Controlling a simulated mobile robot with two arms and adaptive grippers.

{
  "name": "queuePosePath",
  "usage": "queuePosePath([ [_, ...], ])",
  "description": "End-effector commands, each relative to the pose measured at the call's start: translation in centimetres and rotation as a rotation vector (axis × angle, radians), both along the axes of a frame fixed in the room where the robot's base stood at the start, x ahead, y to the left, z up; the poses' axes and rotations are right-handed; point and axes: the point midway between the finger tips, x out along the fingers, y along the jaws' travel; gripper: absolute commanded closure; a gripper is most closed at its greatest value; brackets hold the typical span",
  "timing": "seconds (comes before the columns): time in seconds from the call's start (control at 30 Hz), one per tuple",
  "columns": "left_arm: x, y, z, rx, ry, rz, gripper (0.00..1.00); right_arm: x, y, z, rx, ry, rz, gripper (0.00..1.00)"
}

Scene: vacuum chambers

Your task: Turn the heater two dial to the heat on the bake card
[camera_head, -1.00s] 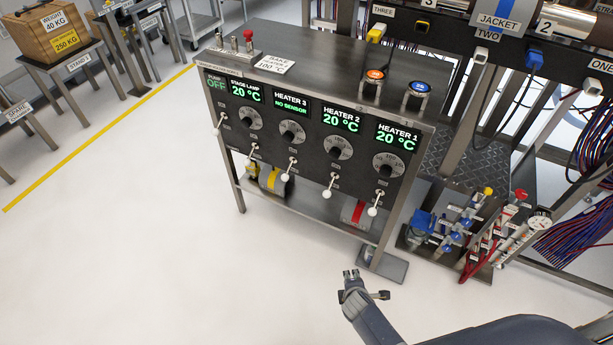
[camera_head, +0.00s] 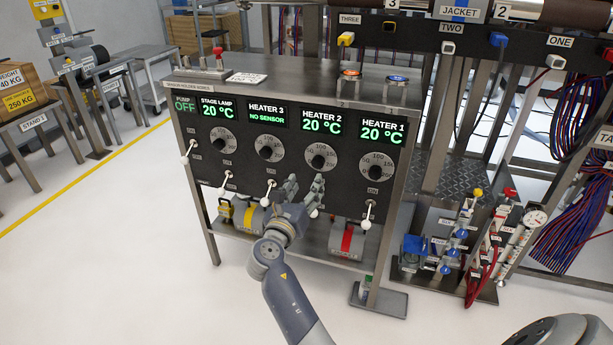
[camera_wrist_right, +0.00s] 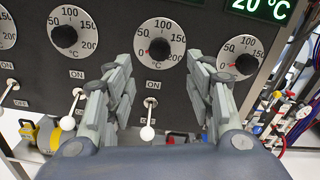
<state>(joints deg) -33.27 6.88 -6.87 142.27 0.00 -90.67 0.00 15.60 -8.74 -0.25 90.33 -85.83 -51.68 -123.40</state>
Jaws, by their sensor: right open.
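The heater two dial (camera_head: 319,156) is a black knob on a pale round scale, under the HEATER 2 display (camera_head: 322,122) that reads 20 °C. In the right wrist view the dial (camera_wrist_right: 159,48) is ahead, between and beyond the fingertips; a red mark shows near 0. The white bake card (camera_head: 246,78) lies on the cabinet top; its print is too small now, but an earlier view reads 100 °C. My right gripper (camera_head: 303,184) is open and empty, in front of the panel just below the dial, apart from it. My left gripper is not in view.
White-tipped switch levers (camera_wrist_right: 148,132) hang below the dials, one between my fingers. The HEATER 1 dial (camera_head: 376,166) and HEATER 3 dial (camera_head: 265,148) flank the dial. Orange (camera_head: 351,74) and blue (camera_head: 397,80) buttons sit on top.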

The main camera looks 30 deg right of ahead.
Motion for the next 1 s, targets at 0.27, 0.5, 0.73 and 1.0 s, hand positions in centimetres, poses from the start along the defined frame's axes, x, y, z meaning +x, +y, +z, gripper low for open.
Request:
queuePosePath([
  [0.27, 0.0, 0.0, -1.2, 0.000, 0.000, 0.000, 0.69, 3.1, -3.7, -0.1, 0.001, -0.002, -0.001, 0.51],
  [0.5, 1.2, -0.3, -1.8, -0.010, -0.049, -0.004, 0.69, 5.7, -6.7, -0.2, 0.002, 0.000, 0.002, 0.51],
  [0.73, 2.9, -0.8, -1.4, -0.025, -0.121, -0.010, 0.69, 6.7, -7.7, -0.1, 0.003, 0.000, 0.003, 0.51],
  [1.0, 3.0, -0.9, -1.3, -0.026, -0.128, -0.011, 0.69, 6.7, -7.8, -0.1, 0.004, 0.000, 0.003, 0.51],
])
